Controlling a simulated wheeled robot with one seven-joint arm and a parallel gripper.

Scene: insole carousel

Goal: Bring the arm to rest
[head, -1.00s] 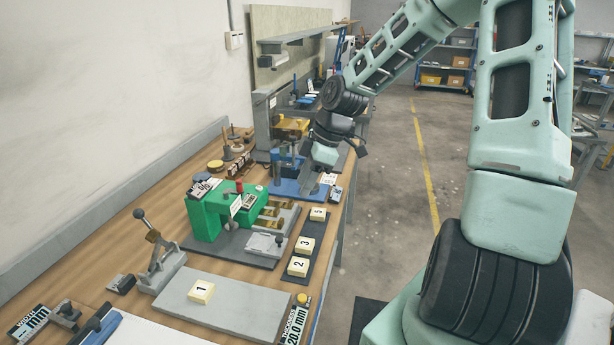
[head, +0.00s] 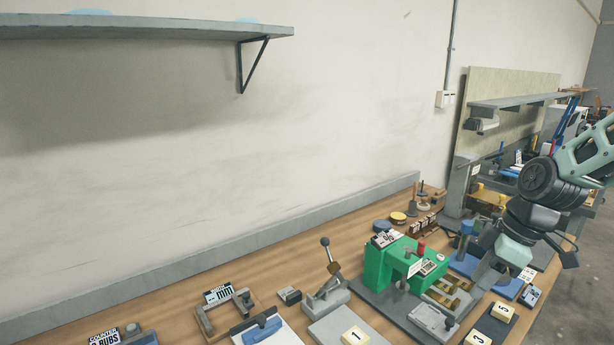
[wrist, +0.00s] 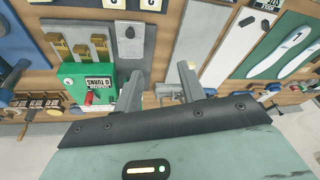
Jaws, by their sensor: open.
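My gripper (head: 486,272) hangs at the right side of the head view, above the bench just right of the green machine (head: 392,265). In the wrist view my gripper (wrist: 158,95) shows two grey fingers spread apart with nothing between them. The green machine (wrist: 88,88) lies left of the fingers in that view. My arm comes in from the right edge of the head view, with its upper part out of frame.
The wooden bench (head: 290,285) runs along the wall. A lever clamp (head: 330,280), a grey plate with block 1 (head: 355,336) and block 5 (head: 502,311) stand on it. A wall shelf (head: 150,27) is at upper left. Open floor lies at far right.

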